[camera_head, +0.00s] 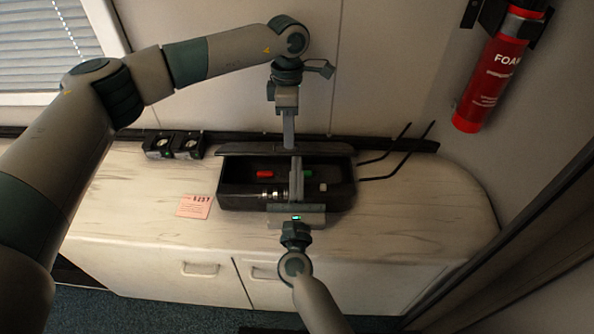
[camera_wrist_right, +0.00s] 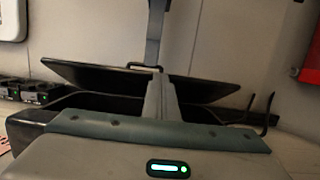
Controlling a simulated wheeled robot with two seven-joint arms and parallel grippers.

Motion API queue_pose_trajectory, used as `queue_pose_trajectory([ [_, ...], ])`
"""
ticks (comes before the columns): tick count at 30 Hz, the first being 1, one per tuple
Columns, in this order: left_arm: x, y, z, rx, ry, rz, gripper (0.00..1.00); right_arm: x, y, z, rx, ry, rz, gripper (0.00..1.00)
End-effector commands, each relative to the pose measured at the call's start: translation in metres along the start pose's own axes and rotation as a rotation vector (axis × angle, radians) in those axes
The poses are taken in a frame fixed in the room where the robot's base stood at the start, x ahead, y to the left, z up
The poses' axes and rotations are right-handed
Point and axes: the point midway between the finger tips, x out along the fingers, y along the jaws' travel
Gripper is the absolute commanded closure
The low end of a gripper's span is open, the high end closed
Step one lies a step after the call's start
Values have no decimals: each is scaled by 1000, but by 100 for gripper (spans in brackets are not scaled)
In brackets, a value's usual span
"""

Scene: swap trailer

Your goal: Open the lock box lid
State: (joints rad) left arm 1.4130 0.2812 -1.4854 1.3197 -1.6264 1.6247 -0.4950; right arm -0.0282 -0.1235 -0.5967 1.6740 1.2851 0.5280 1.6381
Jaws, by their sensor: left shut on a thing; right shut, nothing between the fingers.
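The black lock box (camera_head: 232,186) sits on the pale wooden counter with its inside in view. Its dark lid (camera_head: 240,149) is raised along the back, nearly edge-on in the head view; the right wrist view shows it tilted (camera_wrist_right: 95,76). My left gripper (camera_head: 288,144) points down from above and is shut at the lid's handle (camera_wrist_right: 145,67). My right gripper (camera_head: 296,165) is shut and empty, its fingers reaching over the front wall into the box's space. Inside lie a red piece (camera_head: 263,174), a green piece (camera_head: 306,175) and small metal cylinders (camera_head: 266,194).
A pink note (camera_head: 195,206) lies left of the box. Two black devices (camera_head: 174,146) stand at the back left. Two thin black rods (camera_head: 390,157) stick out to the right of the box. A red extinguisher (camera_head: 490,85) hangs on the right wall. The counter's right end is clear.

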Motion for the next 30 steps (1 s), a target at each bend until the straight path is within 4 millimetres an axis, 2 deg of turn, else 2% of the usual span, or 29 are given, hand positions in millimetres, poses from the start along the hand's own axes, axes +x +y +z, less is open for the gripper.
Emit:
queue_pose_trajectory([
  [1,7,-4,-1,3,7,-14,100,4,-1,6,1,-12,-3,100],
  [4,8,-5,-1,4,7,-16,75,4,-1,7,2,-13,-4,100],
  [17,1,-5,1,6,6,-17,75,5,-1,7,2,-14,-4,100],
  [23,-22,-4,1,5,4,-12,75,4,-1,5,1,-10,-3,100],
  [30,-66,-2,1,3,4,-7,75,3,-1,4,1,-8,-3,100],
])
